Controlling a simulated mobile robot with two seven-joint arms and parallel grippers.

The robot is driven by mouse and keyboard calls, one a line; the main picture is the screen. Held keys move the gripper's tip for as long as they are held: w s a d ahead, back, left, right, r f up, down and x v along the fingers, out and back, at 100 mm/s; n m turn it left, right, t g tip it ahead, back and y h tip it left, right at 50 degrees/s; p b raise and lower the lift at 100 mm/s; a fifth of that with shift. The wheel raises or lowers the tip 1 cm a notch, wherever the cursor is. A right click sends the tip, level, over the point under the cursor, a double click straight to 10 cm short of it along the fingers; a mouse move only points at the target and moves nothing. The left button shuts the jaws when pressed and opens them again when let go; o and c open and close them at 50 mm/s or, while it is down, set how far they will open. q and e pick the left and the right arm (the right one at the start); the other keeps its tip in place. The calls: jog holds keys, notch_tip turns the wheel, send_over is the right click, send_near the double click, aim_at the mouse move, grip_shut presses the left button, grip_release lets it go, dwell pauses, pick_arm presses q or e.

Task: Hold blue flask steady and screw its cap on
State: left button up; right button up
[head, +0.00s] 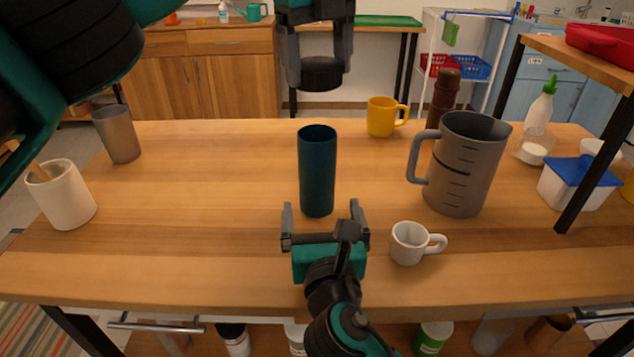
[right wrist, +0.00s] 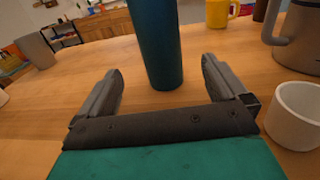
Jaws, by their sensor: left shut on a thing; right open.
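The blue flask (head: 317,172) stands upright and open-topped on the table, and its lower part shows in the right wrist view (right wrist: 157,45). My left gripper (head: 321,72) is shut on a dark round cap (head: 321,74), held above and apart from the flask's mouth. My right gripper (head: 325,215) is open and low over the table, on the near side of the flask. In the right wrist view its two fingers (right wrist: 163,90) point toward the flask, which stands beyond and between them, not gripped.
A small white cup (head: 408,244) stands close to the right of my right gripper. A large grey measuring jug (head: 466,165) is right of the flask, with a yellow mug (head: 381,117) behind. A grey tumbler (head: 118,135) and beige pot (head: 63,198) are left.

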aim_at(317, 172)
jog(key=w, duration=0.7)
jog(key=w+a, duration=0.1)
jog(key=w, duration=0.3)
jog(key=shift+w, duration=0.35)
jog(key=shift+c, duration=0.3)
jog(key=c, duration=1.4)
pick_arm(q)
jog(key=shift+f, duration=2.5)
pick_arm(e)
jog(key=shift+c, duration=0.2)
pick_arm(q)
jog(key=shift+f, duration=0.85)
jog(key=shift+f, duration=0.55)
